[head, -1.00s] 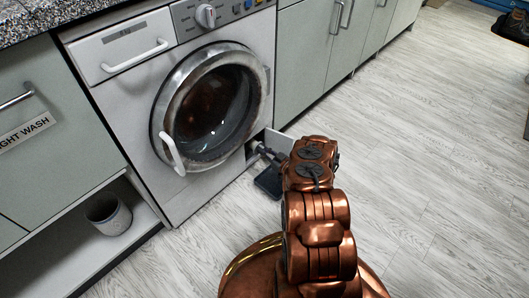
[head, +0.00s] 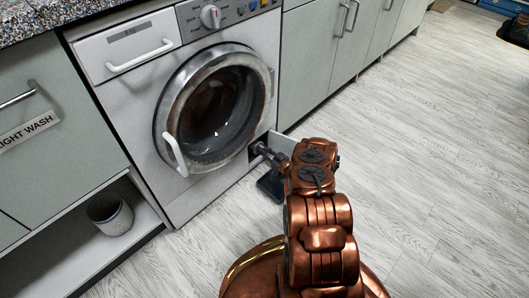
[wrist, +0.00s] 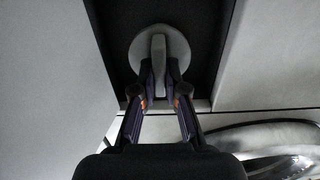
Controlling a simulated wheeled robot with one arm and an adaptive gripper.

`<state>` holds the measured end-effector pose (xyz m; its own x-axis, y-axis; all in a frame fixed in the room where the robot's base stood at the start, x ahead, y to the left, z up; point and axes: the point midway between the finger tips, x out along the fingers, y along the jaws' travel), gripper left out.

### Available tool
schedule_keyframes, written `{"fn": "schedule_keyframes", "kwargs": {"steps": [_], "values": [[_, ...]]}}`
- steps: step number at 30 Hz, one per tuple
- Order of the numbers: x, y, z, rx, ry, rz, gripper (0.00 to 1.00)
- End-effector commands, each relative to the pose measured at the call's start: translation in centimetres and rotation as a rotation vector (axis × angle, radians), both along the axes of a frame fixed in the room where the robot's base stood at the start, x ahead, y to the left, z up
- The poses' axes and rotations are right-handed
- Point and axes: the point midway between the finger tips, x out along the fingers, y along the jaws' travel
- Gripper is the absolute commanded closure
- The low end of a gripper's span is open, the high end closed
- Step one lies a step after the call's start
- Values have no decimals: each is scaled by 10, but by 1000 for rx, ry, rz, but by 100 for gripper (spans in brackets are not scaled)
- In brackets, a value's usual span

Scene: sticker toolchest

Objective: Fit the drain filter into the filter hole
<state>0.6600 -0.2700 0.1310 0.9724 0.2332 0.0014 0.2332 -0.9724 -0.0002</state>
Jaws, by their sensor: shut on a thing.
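The drain filter (wrist: 146,44) is a pale grey disc with a raised grip bar. In the wrist view my gripper (wrist: 159,84) is shut on that bar, one finger on each side. The disc faces the dark recess (wrist: 205,20) low on the washing machine. The disc covers the filter hole, so I cannot tell how deep it sits. In the head view my gripper (head: 259,148) is at the recess at the machine's lower right corner, and the filter is too small and hidden to make out.
The washing machine (head: 165,190) has its round door (head: 212,105) shut above the recess. A small white flap (head: 283,143) stands open right of the recess. A dark flat object (head: 270,186) lies on the floor below. A grey bin (head: 110,213) stands left. Floor on the right is clear.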

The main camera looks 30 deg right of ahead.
Motion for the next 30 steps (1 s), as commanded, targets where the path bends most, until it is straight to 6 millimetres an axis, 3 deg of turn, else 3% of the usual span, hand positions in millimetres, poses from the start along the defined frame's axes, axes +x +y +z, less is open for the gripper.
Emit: {"fn": "schedule_keyframes", "kwargs": {"steps": [30], "values": [[20,5,0,-1,0,0,100]]}}
